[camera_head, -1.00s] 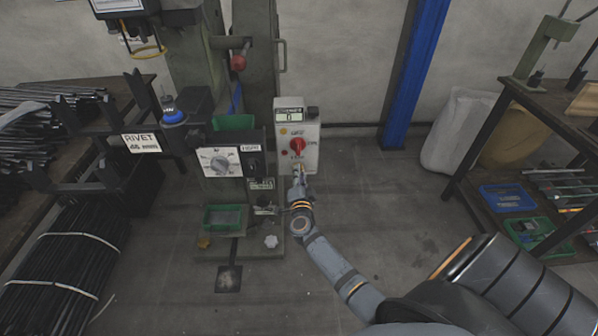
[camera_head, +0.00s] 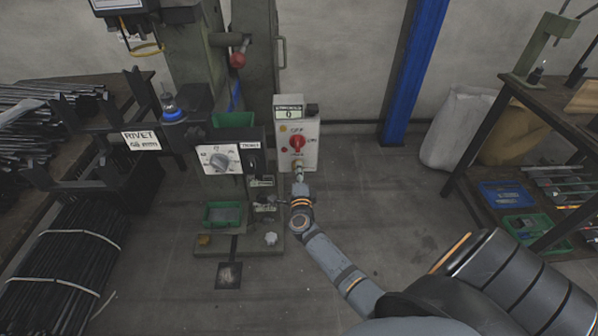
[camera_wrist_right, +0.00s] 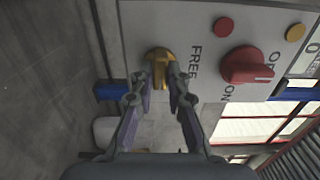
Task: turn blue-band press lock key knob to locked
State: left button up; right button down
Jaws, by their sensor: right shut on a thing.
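The lock key knob (camera_wrist_right: 158,58) is brass-coloured and sits on the light grey face of the control box (camera_head: 283,162), beside the printed word FREE in the right wrist view. My right gripper (camera_wrist_right: 160,76) is shut on this knob, a finger on each side, and the fingertips hide part of it. In the head view the same gripper (camera_head: 298,174) is at the lower part of the box and covers the knob. I cannot tell from the knob's angle whether it is locked. My left gripper is not in view.
A red rotary switch (camera_head: 297,143) sits just above the knob on the box. A blue post (camera_head: 413,75) stands behind right.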

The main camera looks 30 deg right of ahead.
dwell(0.4)
jog(key=c, duration=1.6)
grip_release()
jog(key=shift+o, duration=1.4)
jog(key=shift+s, duration=0.1)
jog(key=v, duration=1.2)
jog(key=shift+d, duration=0.1)
